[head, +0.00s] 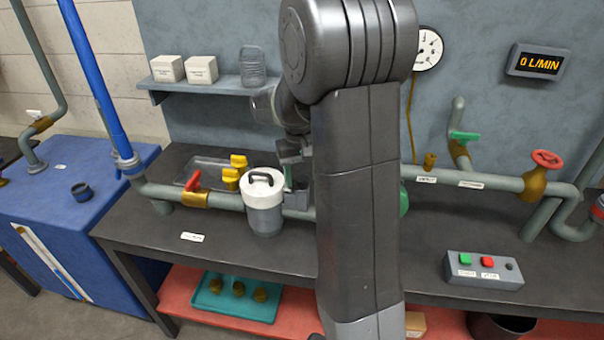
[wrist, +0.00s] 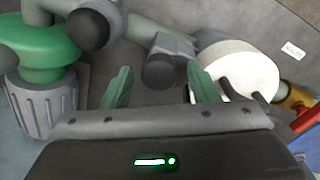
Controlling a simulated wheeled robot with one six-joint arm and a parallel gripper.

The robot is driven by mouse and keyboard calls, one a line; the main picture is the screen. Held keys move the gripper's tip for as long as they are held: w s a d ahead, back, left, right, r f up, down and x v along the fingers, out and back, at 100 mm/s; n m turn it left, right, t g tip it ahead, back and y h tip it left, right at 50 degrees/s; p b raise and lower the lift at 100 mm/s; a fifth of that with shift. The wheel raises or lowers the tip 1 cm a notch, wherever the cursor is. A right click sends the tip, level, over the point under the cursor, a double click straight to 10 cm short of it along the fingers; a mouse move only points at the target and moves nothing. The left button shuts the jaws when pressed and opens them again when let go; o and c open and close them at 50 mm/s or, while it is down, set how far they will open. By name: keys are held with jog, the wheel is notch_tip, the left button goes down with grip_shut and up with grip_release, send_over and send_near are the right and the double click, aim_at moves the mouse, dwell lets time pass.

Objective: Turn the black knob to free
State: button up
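Two dark round knob-like ends show in the wrist view. The nearer-centre one (wrist: 160,72) sits on a grey fitting, between and beyond my fingertips. The other dark end (wrist: 95,27) is at upper left, beside a green housing. I cannot tell for sure which is the black knob, and no setting mark is readable. My gripper (wrist: 161,86) has its two green fingers spread wide with nothing between their tips. In the head view my gripper (head: 290,178) is low over the bench behind the white-lidded canister; my arm hides the pipe middle there.
The white-lidded canister (head: 263,215) stands close by my gripper; its lid (wrist: 240,68) is beside the right finger. A button box (head: 484,269) is right. A display (head: 540,62) reads 0 L/MIN.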

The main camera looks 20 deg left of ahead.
jog(key=c, duration=0.9)
jog(key=shift+o, duration=0.2)
jog(key=shift+n, duration=0.3)
jog(key=n, duration=0.3)
jog(key=shift+n+p, duration=0.3)
jog(key=n, duration=0.3)
jog(key=shift+n, duration=0.4)
jog(key=n, duration=0.4)
jog(key=shift+y+p, duration=0.3)
jog(key=shift+n, duration=2.1)
